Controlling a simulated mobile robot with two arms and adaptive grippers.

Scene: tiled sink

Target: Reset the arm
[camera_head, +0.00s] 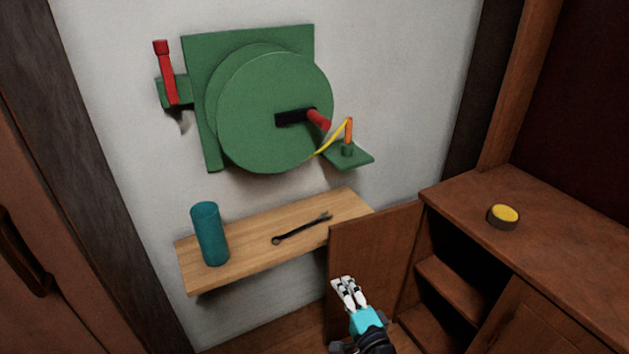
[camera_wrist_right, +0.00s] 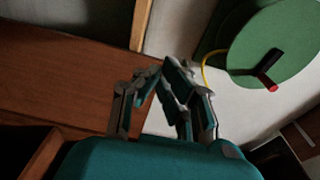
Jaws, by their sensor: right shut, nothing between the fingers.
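My right gripper (camera_head: 348,291) is low in the head view, in front of the open cabinet door (camera_head: 372,250). Its fingers are shut with nothing between them, and they also show in the right wrist view (camera_wrist_right: 164,85). It touches none of the things on the wall or shelf. The left gripper is not in view.
A green wall device (camera_head: 270,120) has a round disc, a red lever (camera_head: 165,72) and a crank with a red handle (camera_head: 318,119). A wooden shelf (camera_head: 250,252) holds a teal cylinder (camera_head: 209,235) and a wrench (camera_head: 301,230). A yellow-topped round item (camera_head: 504,216) sits on the cabinet.

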